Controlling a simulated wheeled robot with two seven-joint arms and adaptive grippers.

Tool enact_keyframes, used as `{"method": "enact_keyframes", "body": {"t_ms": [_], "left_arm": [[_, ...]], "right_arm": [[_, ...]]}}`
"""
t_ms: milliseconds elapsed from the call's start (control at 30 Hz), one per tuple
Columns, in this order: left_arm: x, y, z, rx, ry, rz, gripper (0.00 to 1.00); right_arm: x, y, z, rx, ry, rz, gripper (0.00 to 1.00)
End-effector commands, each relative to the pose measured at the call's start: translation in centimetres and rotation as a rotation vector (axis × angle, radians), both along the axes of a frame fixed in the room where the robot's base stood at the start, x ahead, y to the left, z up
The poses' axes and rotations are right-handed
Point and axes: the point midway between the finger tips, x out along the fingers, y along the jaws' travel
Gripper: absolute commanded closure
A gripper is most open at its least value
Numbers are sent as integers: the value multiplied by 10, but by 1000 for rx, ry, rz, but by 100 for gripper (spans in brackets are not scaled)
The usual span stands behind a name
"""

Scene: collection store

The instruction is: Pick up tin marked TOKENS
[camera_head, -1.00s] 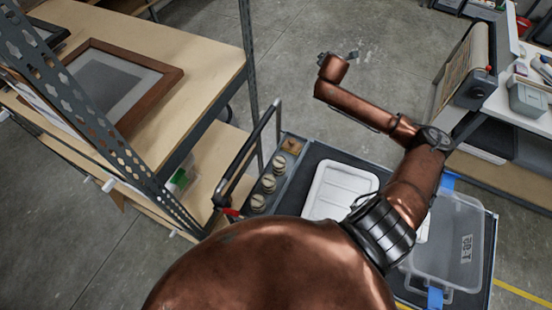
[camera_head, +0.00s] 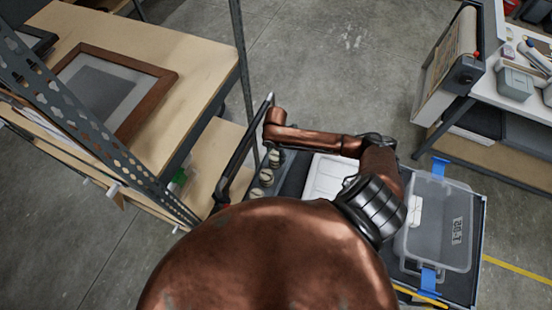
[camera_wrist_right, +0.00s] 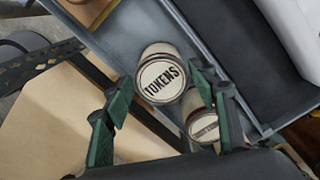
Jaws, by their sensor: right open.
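The tin marked TOKENS (camera_wrist_right: 162,78) is a round tin with a cream lid and dark lettering, upright in a grey tray in the right wrist view. My right gripper (camera_wrist_right: 161,88) is open, with its green fingers at the left and right of this tin and nothing held. I cannot tell whether they touch it. A second similar tin (camera_wrist_right: 203,126) stands close beside it, partly behind the right finger; its label is unreadable. In the head view several tins (camera_head: 266,177) stand in a row, labels unreadable, below my right wrist. My left gripper is not in view.
The tins stand at the left of a cart, by its dark handle (camera_head: 240,150). A white tray (camera_head: 325,178) and a clear bin (camera_head: 440,225) are on the cart. A shelf unit with a framed picture (camera_head: 115,85) stands close at left.

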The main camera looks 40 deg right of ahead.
Motion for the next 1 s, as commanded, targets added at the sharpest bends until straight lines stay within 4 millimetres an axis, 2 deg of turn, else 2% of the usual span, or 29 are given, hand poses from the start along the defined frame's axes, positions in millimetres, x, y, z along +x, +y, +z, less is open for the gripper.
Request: {"method": "enact_keyframes", "body": {"t_ms": [333, 633, 1000], "left_arm": [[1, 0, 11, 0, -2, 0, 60], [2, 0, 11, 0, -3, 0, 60], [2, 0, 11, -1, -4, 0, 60]], "right_arm": [[-3, -1, -45, -3, 0, -3, 47], [-3, -1, -51, -3, -2, -3, 47], [-3, -2, -50, -3, -2, -3, 72]]}}
